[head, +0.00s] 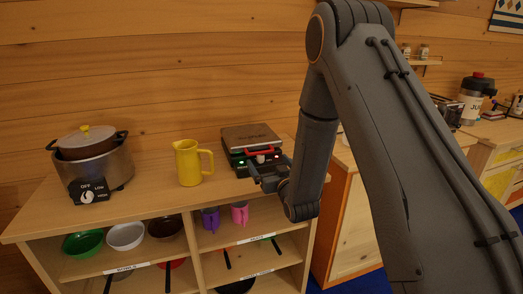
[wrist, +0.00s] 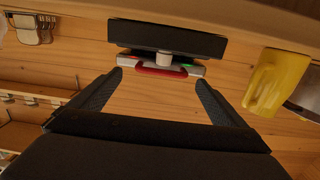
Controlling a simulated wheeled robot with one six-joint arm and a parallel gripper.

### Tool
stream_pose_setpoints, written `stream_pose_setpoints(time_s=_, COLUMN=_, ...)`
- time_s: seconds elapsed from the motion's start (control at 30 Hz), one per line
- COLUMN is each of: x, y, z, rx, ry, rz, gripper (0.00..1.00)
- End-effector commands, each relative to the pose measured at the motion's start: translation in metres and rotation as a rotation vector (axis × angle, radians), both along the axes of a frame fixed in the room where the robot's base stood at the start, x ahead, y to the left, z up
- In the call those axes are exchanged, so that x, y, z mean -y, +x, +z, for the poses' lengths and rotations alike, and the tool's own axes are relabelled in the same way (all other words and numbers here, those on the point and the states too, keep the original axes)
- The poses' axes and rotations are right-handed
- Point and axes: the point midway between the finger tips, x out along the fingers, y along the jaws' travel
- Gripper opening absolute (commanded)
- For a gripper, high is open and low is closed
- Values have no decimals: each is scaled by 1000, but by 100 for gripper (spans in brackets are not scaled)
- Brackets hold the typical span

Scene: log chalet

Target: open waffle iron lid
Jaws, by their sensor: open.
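The waffle iron (head: 250,138) sits on the wooden counter in the head view, its flat metal lid down. A red handle (head: 262,152) runs along its front, with small lights beside it. In the wrist view the waffle iron (wrist: 165,38) is at the top and its red handle (wrist: 161,71) lies just beyond my fingertips. My gripper (head: 267,178) is in front of the waffle iron, close to the handle. In the wrist view its two dark fingers (wrist: 158,77) are spread apart with nothing between them. I cannot tell whether a fingertip touches the handle.
A yellow pitcher (head: 188,164) stands left of the waffle iron, and it shows at right in the wrist view (wrist: 276,82). A slow cooker (head: 92,168) is farther left. Shelves with bowls and cups (head: 125,236) are below. A wooden wall rises behind the counter.

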Motion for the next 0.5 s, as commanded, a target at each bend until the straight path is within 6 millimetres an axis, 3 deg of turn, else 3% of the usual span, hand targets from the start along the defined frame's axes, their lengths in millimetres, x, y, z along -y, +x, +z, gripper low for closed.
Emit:
stream_pose_setpoints(time_s=0.17, x=-4, y=6, z=4, rx=38, ry=10, rz=7, gripper=95)
stream_pose_setpoints(time_s=0.5, x=-16, y=53, z=5, rx=36, ry=10, rz=8, gripper=95)
